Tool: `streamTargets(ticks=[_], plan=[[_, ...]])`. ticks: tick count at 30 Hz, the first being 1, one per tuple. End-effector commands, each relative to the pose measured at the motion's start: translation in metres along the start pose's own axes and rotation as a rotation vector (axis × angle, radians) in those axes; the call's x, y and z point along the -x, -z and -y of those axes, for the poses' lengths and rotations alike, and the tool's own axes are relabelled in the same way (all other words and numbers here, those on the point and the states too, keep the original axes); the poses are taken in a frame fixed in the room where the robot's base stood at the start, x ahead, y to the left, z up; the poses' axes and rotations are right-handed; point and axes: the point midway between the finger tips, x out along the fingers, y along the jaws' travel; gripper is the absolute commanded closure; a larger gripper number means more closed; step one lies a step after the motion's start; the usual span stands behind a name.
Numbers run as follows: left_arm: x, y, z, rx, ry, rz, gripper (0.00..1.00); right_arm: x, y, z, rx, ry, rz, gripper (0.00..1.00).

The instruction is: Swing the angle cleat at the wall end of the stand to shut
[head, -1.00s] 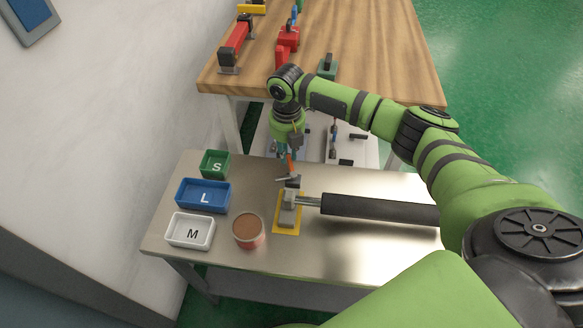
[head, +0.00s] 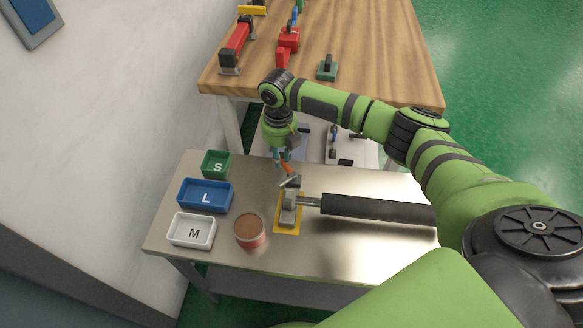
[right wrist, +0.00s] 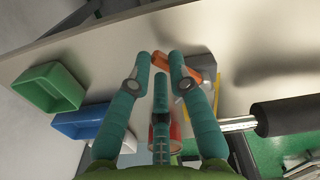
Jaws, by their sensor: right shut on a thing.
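The stand (head: 288,216) is a grey block on a yellow-edged plate on the steel table, at the wall end of a dark roller (head: 375,208). On its top sits the grey angle cleat (head: 291,182), slanted, with an orange grip (head: 287,168) leaning up and to the left. My right gripper (head: 282,160) is at this grip, from above. In the right wrist view, the teal fingers (right wrist: 160,60) close on the orange grip (right wrist: 190,64); the fingers partly cover it. I cannot tell how far the cleat is from shut. My left gripper is not in view.
Left of the stand are a brown-topped can (head: 249,231), a white M bin (head: 190,231), a blue L bin (head: 205,195) and a green S bin (head: 216,163). A wooden bench (head: 370,60) with clamps stands behind. The steel table's front right is clear.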

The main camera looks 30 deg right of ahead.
Motion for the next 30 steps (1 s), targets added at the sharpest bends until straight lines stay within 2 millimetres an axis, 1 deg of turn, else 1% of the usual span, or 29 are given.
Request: streamTargets(ticks=[1,2,6,10,20,24,25,30], plan=[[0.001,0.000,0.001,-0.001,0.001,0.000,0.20,-0.006,0.007,0.004,0.009,0.015,-0.024,1.00],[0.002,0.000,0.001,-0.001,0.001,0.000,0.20,-0.005,0.008,0.003,0.025,0.015,-0.025,1.00],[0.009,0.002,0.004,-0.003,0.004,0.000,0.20,-0.004,0.014,-0.004,0.181,0.013,-0.026,1.00],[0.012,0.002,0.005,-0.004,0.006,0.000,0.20,-0.005,0.017,-0.008,0.293,0.013,-0.027,1.00],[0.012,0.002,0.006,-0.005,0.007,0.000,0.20,-0.006,0.018,-0.008,0.324,0.015,-0.026,1.00],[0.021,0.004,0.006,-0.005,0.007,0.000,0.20,-0.004,0.024,-0.012,0.466,0.015,-0.026,1.00],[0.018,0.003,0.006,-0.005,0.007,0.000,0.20,-0.005,0.023,-0.011,0.456,0.016,-0.025,1.00],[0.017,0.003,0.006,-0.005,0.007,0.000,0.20,-0.006,0.022,-0.011,0.449,0.017,-0.025,1.00]])
